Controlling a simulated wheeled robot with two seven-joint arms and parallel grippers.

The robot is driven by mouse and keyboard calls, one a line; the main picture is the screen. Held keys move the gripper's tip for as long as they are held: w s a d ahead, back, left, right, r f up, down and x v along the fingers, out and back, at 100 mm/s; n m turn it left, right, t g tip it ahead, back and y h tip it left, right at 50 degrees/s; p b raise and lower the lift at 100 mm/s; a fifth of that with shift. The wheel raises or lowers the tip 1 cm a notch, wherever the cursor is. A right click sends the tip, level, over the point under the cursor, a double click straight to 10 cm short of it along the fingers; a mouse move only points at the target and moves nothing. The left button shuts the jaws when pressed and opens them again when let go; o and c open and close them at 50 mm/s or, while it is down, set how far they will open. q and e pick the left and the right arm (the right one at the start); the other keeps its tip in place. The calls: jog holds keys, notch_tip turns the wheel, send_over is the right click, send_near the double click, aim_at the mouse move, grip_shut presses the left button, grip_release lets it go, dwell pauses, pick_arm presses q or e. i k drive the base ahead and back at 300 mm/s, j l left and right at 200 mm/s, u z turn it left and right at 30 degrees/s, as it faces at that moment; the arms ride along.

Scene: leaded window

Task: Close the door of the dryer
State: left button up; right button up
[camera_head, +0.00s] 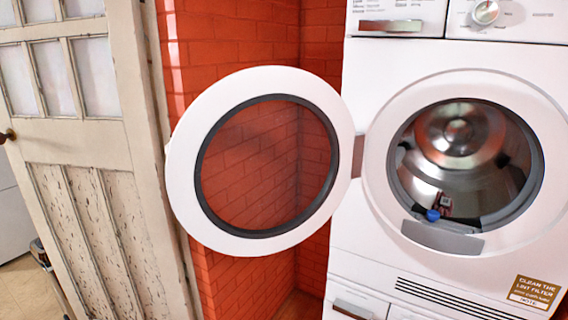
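The white dryer (360,240) stands at the right. Its round door (190,200) has a white ring, a dark inner rim and a see-through pane. The door is wide open, swung out to the left on a hinge (358,156) at the left of the opening. The round drum opening (465,150) is uncovered and shows a shiny metal drum with a small blue spot near its lower edge. Neither of my grippers is in view.
A worn cream wooden door (85,145) with glass panes and a dark knob (8,135) stands at the left. A red brick wall (235,35) is behind the dryer door. A control knob (485,11) is at the top right.

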aim_at(193, 136)
jog(key=i+j+z, duration=0.4)
jog(key=j+z, duration=0.15)
jog(key=i+j+z, duration=0.1)
jog(key=j+z, duration=0.15)
jog(key=j, duration=0.2)
jog(key=i+j+z, duration=0.1)
jog(key=j+z, duration=0.45)
jog(key=j, duration=0.25)
jog(key=i, duration=0.05)
